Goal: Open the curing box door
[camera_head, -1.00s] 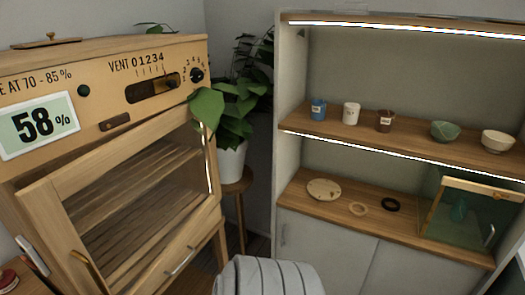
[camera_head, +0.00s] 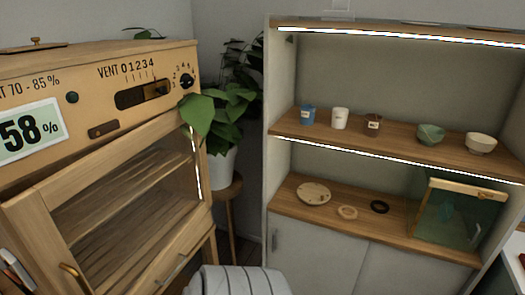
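The curing box (camera_head: 70,120) is a wooden cabinet at the left, with a label reading 58% (camera_head: 28,132) and a vent scale on its upper front. Its door (camera_head: 25,215) is a wooden frame around a clear pane, with slatted shelves visible behind it. A brass handle (camera_head: 75,278) shows at the door's lower left. A metal bar handle (camera_head: 172,268) shows lower on the front. I cannot tell clearly whether the door is fully shut.
A potted plant (camera_head: 221,165) on a wooden stool (camera_head: 230,194) stands right of the box. A lit shelf unit (camera_head: 345,128) at the right holds cups, bowls, rings and a glass case (camera_head: 460,215). A ribbed grey-white form (camera_head: 238,281) fills the bottom centre.

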